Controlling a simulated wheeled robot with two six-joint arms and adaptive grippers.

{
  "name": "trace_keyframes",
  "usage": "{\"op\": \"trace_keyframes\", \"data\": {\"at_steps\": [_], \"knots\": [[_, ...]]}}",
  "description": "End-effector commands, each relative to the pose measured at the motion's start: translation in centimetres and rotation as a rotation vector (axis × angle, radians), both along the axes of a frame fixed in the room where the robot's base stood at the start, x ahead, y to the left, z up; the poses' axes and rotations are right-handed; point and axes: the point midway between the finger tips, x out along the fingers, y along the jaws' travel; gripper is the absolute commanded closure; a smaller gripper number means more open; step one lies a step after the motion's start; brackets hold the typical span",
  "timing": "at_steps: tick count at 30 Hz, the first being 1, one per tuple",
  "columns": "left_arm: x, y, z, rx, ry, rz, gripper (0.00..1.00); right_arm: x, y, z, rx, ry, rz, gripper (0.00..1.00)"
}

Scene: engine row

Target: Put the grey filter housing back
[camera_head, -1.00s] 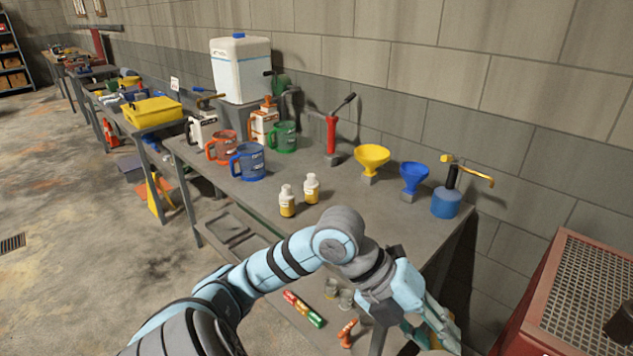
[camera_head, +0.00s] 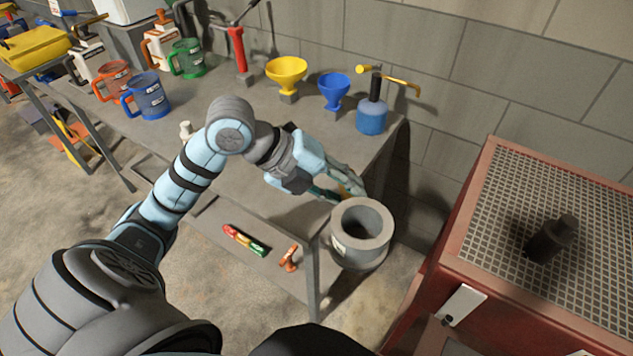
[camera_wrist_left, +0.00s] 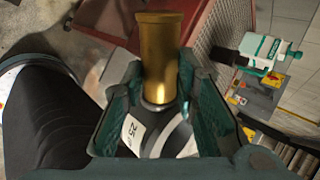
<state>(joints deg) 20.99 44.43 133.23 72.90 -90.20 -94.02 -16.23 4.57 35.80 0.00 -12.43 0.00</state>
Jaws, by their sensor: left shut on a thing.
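My left gripper (camera_head: 347,190) reaches past the bench's right end. In the head view only a small yellow bit shows at the fingertips. An open-topped light grey cylinder (camera_head: 345,262) with a pale label is just in front of the fingertips. I cannot tell whether they touch. My right gripper is not in view.
The bench (camera_head: 215,95) carries mugs, a yellow funnel (camera_head: 287,72), a blue funnel (camera_head: 333,90) and a blue oil can (camera_head: 372,116). Its lower shelf (camera_head: 270,222) holds a coloured bar and an orange tool. A red mesh-topped cabinet (camera_head: 500,190) stands at the right.

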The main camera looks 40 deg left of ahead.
Motion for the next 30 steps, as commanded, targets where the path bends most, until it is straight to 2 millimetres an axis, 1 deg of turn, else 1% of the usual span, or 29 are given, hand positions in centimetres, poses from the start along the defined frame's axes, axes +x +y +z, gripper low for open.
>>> {"op": "trace_keyframes", "data": {"at_steps": [1,2,5,6,8,9,11,12,15,18,20,22,23,26,27,30], "knots": [[1.2,1.4,-0.4,0.005,-0.008,0.053,1.00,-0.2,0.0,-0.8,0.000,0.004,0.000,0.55],[2.1,2.4,-0.4,0.006,-0.013,0.093,1.00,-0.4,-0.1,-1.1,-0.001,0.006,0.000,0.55],[5.6,6.9,-0.5,0.008,-0.027,0.250,1.00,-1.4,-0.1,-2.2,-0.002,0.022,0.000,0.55],[7.2,8.9,-0.6,0.009,-0.030,0.318,1.00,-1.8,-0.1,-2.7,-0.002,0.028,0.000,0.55],[9.5,12.3,-0.8,0.010,-0.031,0.424,1.00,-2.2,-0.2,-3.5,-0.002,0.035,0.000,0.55],[10.9,14.5,-1.0,0.009,-0.029,0.494,1.00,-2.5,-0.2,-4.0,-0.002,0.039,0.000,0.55],[12.5,17.7,-1.2,0.010,-0.025,0.590,1.00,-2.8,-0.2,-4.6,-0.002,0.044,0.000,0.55],[13.4,19.6,-1.4,0.010,-0.020,0.648,1.00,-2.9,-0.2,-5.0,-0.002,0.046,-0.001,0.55],[14.7,23.4,-1.7,0.007,-0.006,0.762,1.00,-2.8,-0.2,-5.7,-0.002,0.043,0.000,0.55],[15.2,25.7,-1.9,0.005,0.006,0.832,1.00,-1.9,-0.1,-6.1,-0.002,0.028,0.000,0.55],[15.3,26.5,-2.3,0.004,0.011,0.856,1.00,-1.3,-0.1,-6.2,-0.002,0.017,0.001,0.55],[15.3,26.9,-3.5,0.006,0.015,0.868,1.00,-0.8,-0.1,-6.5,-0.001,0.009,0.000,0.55],[15.3,26.9,-4.3,0.008,0.017,0.870,1.00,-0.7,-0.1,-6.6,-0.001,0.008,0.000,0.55],[15.1,26.9,-7.8,0.009,0.020,0.868,1.00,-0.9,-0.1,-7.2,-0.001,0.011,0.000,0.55],[15.0,26.9,-9.3,0.008,0.020,0.868,1.00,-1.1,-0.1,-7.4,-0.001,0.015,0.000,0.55],[14.9,26.8,-13.1,0.008,0.020,0.868,1.00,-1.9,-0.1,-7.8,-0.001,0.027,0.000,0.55]]}}
